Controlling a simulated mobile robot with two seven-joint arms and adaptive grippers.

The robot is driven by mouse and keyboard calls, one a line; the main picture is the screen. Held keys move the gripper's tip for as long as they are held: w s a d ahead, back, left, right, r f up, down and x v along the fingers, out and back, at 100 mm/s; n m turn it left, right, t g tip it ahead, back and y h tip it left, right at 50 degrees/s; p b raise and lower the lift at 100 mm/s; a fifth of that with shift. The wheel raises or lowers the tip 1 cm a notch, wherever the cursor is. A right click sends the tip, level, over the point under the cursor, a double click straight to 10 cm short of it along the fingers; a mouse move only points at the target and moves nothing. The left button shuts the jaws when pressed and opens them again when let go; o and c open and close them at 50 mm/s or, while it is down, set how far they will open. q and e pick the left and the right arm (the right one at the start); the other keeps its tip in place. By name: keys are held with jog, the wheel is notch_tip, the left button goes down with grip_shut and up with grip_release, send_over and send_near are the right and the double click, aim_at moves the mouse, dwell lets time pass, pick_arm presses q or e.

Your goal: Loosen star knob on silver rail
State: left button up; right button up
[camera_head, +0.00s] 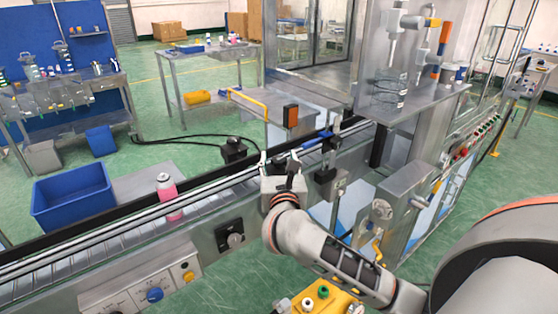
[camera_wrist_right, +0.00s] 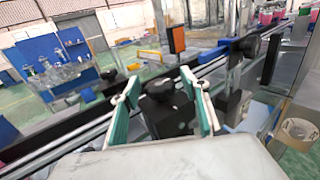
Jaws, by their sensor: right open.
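My right gripper (camera_head: 281,159) is above the conveyor's silver rail (camera_head: 105,228), its fingers pointing away from the head camera. In the right wrist view the two green-lined fingers of the gripper (camera_wrist_right: 159,82) are spread apart. A black knob (camera_wrist_right: 160,88) on a dark block shows between them, with gaps on both sides; I cannot tell how deep it sits between the fingers. Another black knob (camera_wrist_right: 250,45) shows farther right, outside the fingers. The silver rail (camera_wrist_right: 60,143) runs past on the left. My left gripper is not in view.
A pink bottle (camera_head: 167,187) stands at the conveyor, left of the gripper. A black bracket (camera_head: 326,172) stands close to its right. A steel machine (camera_head: 400,205) is farther right. A blue bin (camera_head: 73,195) is at the left.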

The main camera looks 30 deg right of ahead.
jog(key=v, duration=1.2)
dwell(0.3)
